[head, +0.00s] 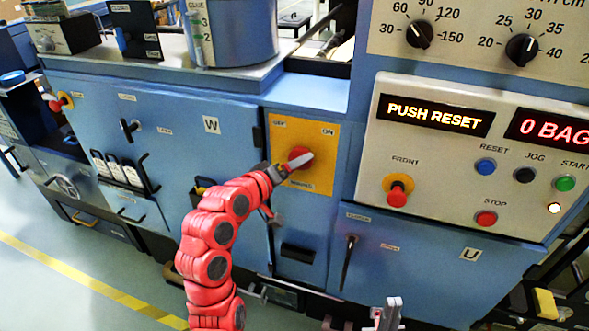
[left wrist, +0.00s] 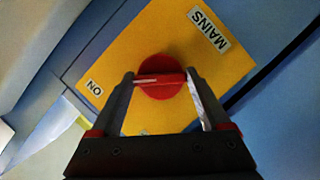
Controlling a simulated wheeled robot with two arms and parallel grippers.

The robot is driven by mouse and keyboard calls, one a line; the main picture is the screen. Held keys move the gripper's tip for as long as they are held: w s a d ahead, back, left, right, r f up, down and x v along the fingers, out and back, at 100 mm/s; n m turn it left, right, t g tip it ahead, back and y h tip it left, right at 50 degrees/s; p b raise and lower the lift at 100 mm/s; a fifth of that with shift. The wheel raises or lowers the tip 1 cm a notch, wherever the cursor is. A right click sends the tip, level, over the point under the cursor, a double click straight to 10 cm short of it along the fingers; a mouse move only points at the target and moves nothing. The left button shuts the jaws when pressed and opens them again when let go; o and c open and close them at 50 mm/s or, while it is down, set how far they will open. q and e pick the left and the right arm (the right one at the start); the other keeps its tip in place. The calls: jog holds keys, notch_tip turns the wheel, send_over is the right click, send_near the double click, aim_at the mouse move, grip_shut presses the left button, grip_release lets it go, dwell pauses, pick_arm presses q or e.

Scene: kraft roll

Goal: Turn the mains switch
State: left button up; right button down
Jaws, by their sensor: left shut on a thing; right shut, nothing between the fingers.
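The mains switch is a round red knob (head: 299,158) with a raised bar, on a yellow panel (head: 317,178) marked OFF, ON and MAINS. In the left wrist view the knob (left wrist: 160,88) shows between the fingers, and the white line on its bar points left, towards the ON label (left wrist: 95,87). My left gripper (left wrist: 161,88) is shut on the bar, one finger at each end; in the head view its fingers (head: 287,168) partly cover the knob. My right gripper (head: 389,312) is shut and empty, low in the head view.
Right of the panel, a control box has a PUSH RESET display (head: 435,115), a red FRONT knob (head: 397,192) and several buttons. A blue door W (head: 190,150) with handles lies to the left. A metal pot (head: 230,35) stands on the machine top.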

pick_arm(q)
jog(key=shift+m+y, duration=0.4)
jog(key=shift+m, duration=0.1)
jog(key=o, duration=1.2)
jog(key=p+v, duration=1.7)
jog(key=shift+s+a, duration=0.1)
jog(key=shift+s, duration=0.1)
